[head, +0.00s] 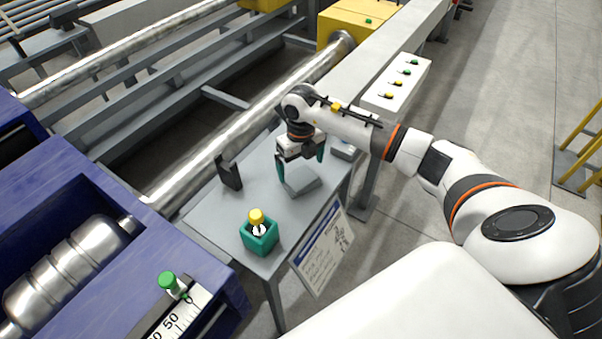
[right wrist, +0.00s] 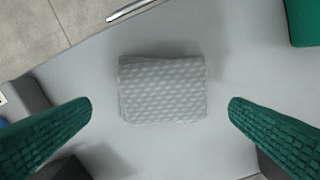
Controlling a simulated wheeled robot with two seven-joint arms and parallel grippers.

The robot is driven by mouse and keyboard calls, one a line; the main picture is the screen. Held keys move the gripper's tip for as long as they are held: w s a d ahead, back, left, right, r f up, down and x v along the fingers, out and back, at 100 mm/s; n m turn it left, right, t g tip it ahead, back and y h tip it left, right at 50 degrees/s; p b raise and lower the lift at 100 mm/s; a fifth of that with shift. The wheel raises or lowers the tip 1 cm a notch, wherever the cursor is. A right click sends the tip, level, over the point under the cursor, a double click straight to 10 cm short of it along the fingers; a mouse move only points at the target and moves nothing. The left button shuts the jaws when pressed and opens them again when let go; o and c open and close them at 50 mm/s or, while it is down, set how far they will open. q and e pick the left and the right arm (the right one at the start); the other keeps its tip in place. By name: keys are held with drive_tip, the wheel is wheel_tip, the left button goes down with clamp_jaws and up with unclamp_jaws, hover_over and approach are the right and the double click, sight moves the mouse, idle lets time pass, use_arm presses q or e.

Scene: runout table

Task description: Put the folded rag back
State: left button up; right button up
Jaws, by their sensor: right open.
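The folded rag (right wrist: 162,90) is a grey, textured, layered pad lying flat on the small grey table (head: 207,205). It also shows in the head view (head: 302,186), partly behind a finger. My right gripper (head: 301,162) is open above the rag, pointing down. In the right wrist view its two green ribbed fingers (right wrist: 160,106) are wide apart, one to each side of the rag and not touching it. My left gripper is not in view.
A teal box (head: 260,238) holding a yellow-capped bottle (head: 256,216) stands at the table's near corner. A dark upright block (head: 230,175) stands on the left edge. A placard (head: 322,247) hangs on the near right side. A blue machine (head: 110,250) is at left.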

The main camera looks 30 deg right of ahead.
sight(301, 175)
wheel_tip(301, 175, up, 8)
drive_tip(key=b, duration=0.1)
drive_tip(key=shift+f, duration=0.15)
idle(0.5)
